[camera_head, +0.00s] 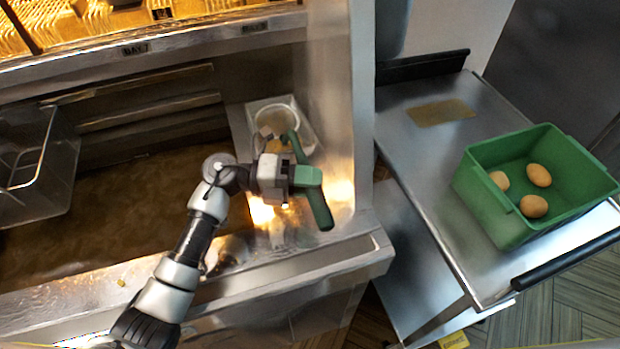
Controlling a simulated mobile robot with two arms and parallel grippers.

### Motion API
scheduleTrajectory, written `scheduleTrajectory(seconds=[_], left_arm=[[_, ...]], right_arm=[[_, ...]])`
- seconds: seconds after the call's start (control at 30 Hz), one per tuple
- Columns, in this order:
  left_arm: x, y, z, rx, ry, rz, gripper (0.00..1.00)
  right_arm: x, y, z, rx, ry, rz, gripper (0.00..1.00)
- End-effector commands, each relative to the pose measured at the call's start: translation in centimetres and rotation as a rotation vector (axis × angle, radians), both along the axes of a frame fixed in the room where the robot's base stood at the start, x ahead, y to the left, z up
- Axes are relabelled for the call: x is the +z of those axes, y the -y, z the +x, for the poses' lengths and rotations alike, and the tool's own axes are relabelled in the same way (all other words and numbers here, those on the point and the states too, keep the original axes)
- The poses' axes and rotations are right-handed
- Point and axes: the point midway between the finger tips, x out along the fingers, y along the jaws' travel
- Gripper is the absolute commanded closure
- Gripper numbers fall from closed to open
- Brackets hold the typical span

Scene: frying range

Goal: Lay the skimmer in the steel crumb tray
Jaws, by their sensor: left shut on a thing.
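My left gripper (298,178) is shut on the green handle (319,210) of the skimmer, at the right end of the fryer. The handle runs from below right of the jaws up toward the steel crumb tray (239,122). The tray sits in the back right corner of the fryer top. A round pale rim (281,104), which looks like the skimmer's head, shows over the tray. I cannot tell whether it touches the tray floor. The gripper hides the middle of the handle and the tray's near side. My right gripper is not in view.
A wire fry basket (38,165) hangs at the left over the brown oil (120,215). A steel wall (350,100) stands right of the tray. Beyond it, a steel cart (415,150) carries a green bin (500,215) with several round tan items.

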Motion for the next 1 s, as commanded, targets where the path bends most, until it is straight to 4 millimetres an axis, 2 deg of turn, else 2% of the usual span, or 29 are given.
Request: scheduleTrajectory(seconds=[0.33, 0.37, 0.5, 0.57, 1.0], left_arm=[[-0.12, 0.00, 0.02, 0.000, 0.003, -0.001, 1.00], [-0.12, 0.00, 0.02, 0.000, 0.003, -0.001, 0.71], [-0.12, 0.01, 0.01, 0.000, 0.002, -0.001, 0.50], [-0.13, 0.01, 0.01, 0.000, 0.002, -0.001, 0.43], [-0.17, 0.01, -0.01, 0.000, -0.001, 0.000, 0.43]], right_arm=[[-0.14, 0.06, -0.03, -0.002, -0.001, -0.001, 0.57], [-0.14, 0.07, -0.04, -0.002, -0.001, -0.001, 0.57], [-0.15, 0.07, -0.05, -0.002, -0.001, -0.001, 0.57], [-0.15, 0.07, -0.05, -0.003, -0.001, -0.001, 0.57], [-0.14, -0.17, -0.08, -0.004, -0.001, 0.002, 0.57]])
